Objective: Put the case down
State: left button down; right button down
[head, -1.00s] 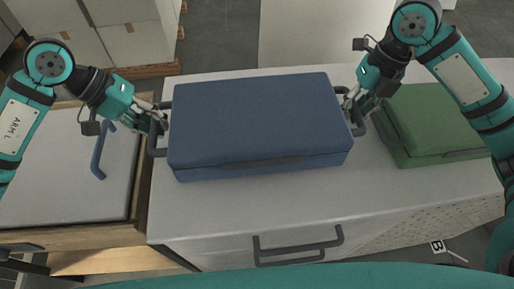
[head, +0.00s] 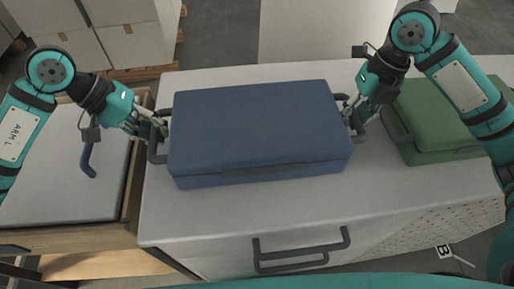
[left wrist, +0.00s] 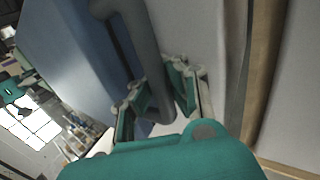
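The blue case (head: 260,130) is level over the grey counter (head: 240,215), lid up and latch side facing me. I cannot tell whether its underside touches the counter. My left gripper (head: 158,125) is at the case's left handle (head: 157,150). In the left wrist view, the fingers of my left gripper (left wrist: 160,95) lie on both sides of the dark handle bar (left wrist: 145,45) and look closed on it. My right gripper (head: 357,108) is at the right handle and appears shut on it. Its fingertips are partly hidden.
A green case (head: 435,110) lies on the counter close to the right of my right gripper. A wooden-edged bin with a grey lid (head: 60,180) and blue handle (head: 88,160) stands left. A drawer handle (head: 300,250) sticks out in front. The counter's front strip is clear.

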pick_arm(q)
jog(key=shift+w+a+f, duration=0.15)
jog(key=shift+a+f, duration=0.15)
jog(key=shift+f, duration=0.1)
pick_arm(e)
jog(key=shift+w+d+f, duration=0.1)
jog(key=shift+d+f, duration=0.25)
pick_arm(q)
jog(key=c, duration=2)
grip_release()
jog(key=shift+f+b, duration=0.15)
jog(key=shift+b, duration=0.15)
pick_arm(e)
jog(key=c, duration=2)
grip_release()
jog(key=shift+f, duration=0.15)
pick_arm(q)
jog(key=o, duration=0.5)
jog(key=shift+s, duration=0.2)
pick_arm(e)
jog(key=o, duration=0.5)
jog(key=shift+a, duration=0.1)
pick_arm(q)
jog(key=shift+o, duration=0.3)
jog(key=shift+d, duration=0.1)
pick_arm(e)
jog(key=shift+o, duration=0.5)
jog(key=shift+a, duration=0.1)
pick_arm(q)
jog(key=shift+r, duration=0.2)
